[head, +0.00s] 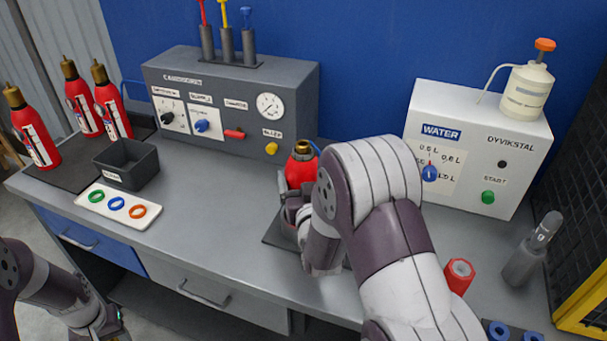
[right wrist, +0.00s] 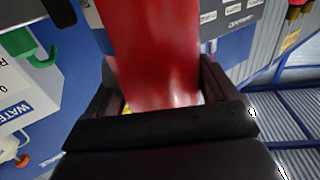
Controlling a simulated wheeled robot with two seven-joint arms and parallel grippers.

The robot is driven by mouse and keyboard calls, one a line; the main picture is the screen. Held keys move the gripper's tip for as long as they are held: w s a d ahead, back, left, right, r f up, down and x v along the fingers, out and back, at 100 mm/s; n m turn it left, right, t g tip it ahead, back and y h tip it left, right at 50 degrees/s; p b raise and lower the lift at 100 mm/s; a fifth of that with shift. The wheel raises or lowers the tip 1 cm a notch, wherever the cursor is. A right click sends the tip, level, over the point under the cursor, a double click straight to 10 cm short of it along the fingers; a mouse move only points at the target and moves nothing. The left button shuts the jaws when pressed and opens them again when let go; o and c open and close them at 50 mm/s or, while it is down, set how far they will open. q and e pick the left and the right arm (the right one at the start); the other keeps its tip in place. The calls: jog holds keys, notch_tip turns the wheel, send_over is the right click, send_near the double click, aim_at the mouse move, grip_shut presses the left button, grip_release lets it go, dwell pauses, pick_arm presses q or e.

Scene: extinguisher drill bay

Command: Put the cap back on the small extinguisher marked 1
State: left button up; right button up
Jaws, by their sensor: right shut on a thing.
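A small red extinguisher (head: 299,172) with a brass neck (head: 302,148) stands upright on a dark mat in the middle of the bench. The neck's top looks dark, like an opening. My right gripper (head: 291,206) is shut on its body; the wrist and arm hide the lower part. In the right wrist view the red body (right wrist: 155,50) fills the space between the fingers. No number mark shows on it. No cap can be made out with certainty. My left gripper (head: 108,325) is low at the bottom left, away from the bench things; its jaws are unclear.
Red extinguishers with brass tops (head: 83,106) stand at the left. Near them are a black bin (head: 127,176) and a white tray (head: 92,207) with coloured rings. A grey control box (head: 230,150) and a white water box (head: 455,205) stand behind. A red cylinder (head: 459,278) is at right.

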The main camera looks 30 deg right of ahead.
jog(key=o, duration=1.9)
jog(key=shift+c, duration=0.2)
jog(key=shift+s, duration=0.1)
jog(key=b+v, duration=0.1)
jog(key=v, duration=1.1)
jog(key=n+g+y, duration=0.2)
jog(key=g+y, duration=0.3)
jog(key=g, duration=0.2)
send_over(288, 296)
jog(key=w+d, duration=0.3)
jog(key=w, duration=0.1)
jog(key=f, duration=0.7)
jog(key=shift+w+a+f, duration=0.15)
jog(key=shift+a, duration=0.1)
jog(key=s+a+f+g, duration=0.1)
jog(key=s+n+g, duration=0.1)
jog(key=s+g, duration=0.1)
jog(key=s+a+f+g+y, duration=0.1)
jog(key=shift+s+a+f+g, duration=0.2)
jog(key=shift+a+f+g, duration=0.1)
jog(key=s+g, duration=0.2)
jog(key=s+n+g, duration=0.1)
jog(key=s+g, duration=0.1)
jog(key=s, duration=0.1)
jog(key=shift+s+a+r, duration=0.15)
jog(key=shift+s+a, duration=0.05)
jog(key=shift+s, duration=0.05)
